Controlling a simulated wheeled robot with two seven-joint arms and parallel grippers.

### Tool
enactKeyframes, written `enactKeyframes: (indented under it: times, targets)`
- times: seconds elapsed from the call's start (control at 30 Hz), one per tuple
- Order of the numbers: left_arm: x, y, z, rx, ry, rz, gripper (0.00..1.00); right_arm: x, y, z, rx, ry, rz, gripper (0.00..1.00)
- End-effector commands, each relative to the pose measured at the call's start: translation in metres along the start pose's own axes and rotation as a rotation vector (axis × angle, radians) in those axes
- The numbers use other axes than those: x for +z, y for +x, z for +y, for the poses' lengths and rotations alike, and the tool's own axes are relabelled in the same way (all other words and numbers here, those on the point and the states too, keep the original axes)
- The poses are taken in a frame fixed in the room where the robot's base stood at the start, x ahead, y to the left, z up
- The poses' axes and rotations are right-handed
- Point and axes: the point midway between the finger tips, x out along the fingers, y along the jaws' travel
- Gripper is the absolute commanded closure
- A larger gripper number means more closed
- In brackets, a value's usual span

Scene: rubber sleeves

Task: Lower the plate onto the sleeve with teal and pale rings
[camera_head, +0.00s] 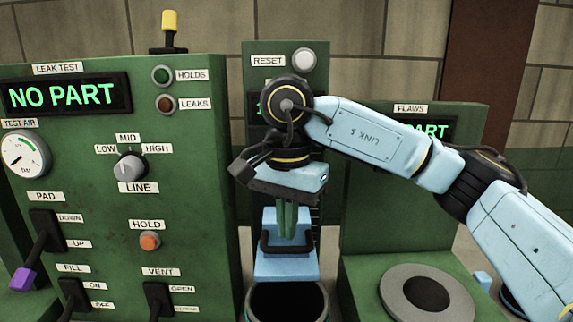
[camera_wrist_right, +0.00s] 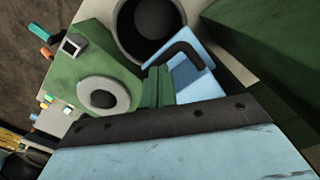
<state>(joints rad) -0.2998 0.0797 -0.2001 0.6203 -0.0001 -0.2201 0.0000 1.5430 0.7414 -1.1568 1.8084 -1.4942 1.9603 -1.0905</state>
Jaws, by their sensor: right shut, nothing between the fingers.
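The pale blue plate (camera_head: 286,268) with a dark bar handle (camera_head: 265,244) stands at the middle green machine. The plate (camera_wrist_right: 193,80) and its handle (camera_wrist_right: 182,48) also show in the right wrist view. My right gripper (camera_head: 288,236) has its green fingers together, empty, pointing down at the handle; I cannot tell if they touch it. The fingers (camera_wrist_right: 158,88) show beside the plate in the wrist view. A dark round opening (camera_head: 287,303) lies in front of and below the plate. I cannot make out a sleeve with teal and pale rings. My left gripper is not in view.
At left stands the leak test panel (camera_head: 200,220), its screen (camera_head: 68,94) reading NO PART, with a purple-ended lever (camera_head: 24,277). At right a green machine labelled FLAWS (camera_head: 411,108) carries a grey ring (camera_head: 393,292). My right arm covers most of the middle screen.

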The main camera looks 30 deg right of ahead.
Motion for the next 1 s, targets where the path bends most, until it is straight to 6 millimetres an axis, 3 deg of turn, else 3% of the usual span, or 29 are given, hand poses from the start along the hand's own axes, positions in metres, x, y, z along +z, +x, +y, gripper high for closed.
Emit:
enactKeyframes:
  times: [0.7,1.0]
  targets:
    - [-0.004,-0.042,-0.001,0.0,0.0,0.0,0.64,0.0,-0.06,0.0,-0.001,0.001,0.0,1.0]
    - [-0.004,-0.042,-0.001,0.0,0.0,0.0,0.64,0.0,-0.061,0.0,-0.001,0.0,0.0,1.0]
